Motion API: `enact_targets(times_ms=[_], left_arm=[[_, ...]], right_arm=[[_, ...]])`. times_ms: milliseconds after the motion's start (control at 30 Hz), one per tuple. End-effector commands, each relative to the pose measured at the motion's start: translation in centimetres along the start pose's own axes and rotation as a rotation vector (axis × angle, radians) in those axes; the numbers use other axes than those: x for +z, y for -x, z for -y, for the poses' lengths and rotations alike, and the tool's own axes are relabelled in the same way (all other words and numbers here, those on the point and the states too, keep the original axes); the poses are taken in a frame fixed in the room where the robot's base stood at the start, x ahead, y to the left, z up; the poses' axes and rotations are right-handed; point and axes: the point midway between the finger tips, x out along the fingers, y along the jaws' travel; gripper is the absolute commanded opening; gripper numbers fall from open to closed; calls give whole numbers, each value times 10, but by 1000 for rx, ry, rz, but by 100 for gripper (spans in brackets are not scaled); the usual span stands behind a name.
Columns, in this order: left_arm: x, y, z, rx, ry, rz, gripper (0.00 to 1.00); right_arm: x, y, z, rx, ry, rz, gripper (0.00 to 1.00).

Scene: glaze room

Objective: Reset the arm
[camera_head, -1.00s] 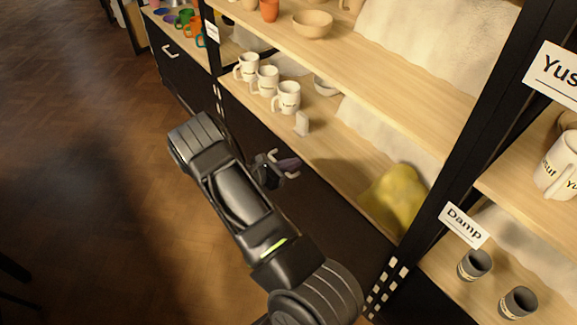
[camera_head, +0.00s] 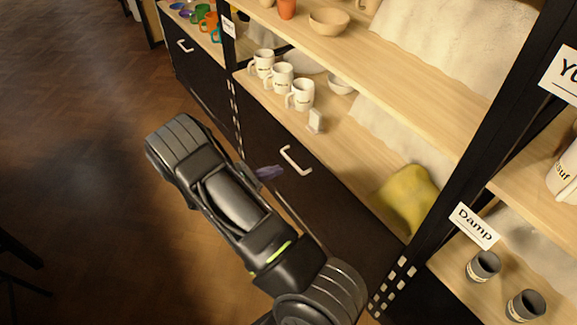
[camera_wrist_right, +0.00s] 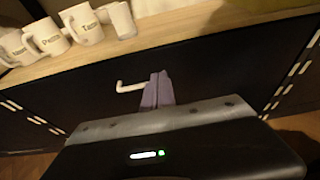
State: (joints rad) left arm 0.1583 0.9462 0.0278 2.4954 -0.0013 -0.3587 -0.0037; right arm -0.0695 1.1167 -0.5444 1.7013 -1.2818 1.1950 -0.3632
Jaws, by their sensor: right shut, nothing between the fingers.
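My right arm reaches in from the bottom of the head view. Its right gripper (camera_head: 269,173) shows there only as purple fingertips past the dark forearm. In the right wrist view, the purple fingers (camera_wrist_right: 158,91) are together and empty. They point at the dark cabinet front below the shelf. A pale drawer handle (camera_head: 295,160) is to the right of the fingertips in the head view. It also shows just left of the fingers in the wrist view (camera_wrist_right: 131,87); whether they touch is unclear. My left gripper is out of view.
A yellow cloth (camera_head: 409,197) lies further right. A "Damp" label (camera_head: 474,226) marks a shelf with grey cups (camera_head: 483,266).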

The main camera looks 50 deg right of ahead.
Motion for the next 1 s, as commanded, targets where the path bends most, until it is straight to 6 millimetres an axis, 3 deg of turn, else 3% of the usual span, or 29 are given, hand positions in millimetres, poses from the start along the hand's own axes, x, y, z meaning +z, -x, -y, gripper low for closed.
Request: enact_targets(times_ms=[200,833,933,1000], left_arm=[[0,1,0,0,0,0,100],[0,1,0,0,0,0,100],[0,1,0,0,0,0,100],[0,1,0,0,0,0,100]], right_arm=[[0,18,0,0,0,0,0],[-1,18,0,1,-7,-4,0],[-13,19,-2,9,-29,-50,0],[-31,20,1,2,-58,-124,0]])
